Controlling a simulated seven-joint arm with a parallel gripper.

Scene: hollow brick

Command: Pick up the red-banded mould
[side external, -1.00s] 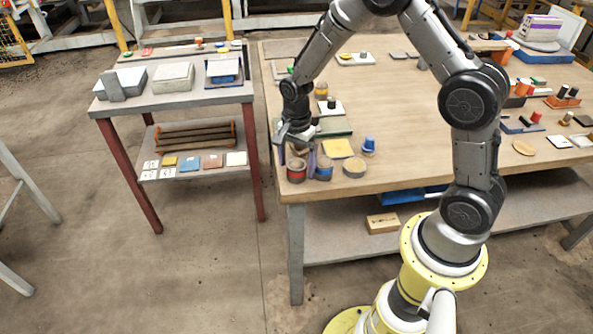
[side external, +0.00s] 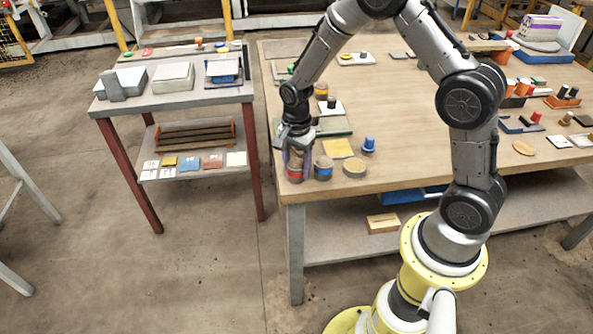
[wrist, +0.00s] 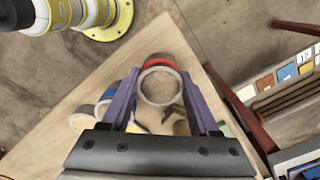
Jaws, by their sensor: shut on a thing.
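The red-banded mould (side external: 295,174) is a short hollow cylinder at the near left corner of the wooden table (side external: 400,110). In the wrist view, its round open rim and red band (wrist: 158,64) show between the two purple fingers. My gripper (side external: 296,163) points down over it and is shut on it, with one finger on each side (wrist: 160,88). The mould looks upright. Its base is at or very near the tabletop; I cannot tell if there is a gap.
A blue-banded mould (side external: 324,170) stands close to the right of the red-banded one. The table's corner edge is close by. A side table (side external: 180,97) stands left.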

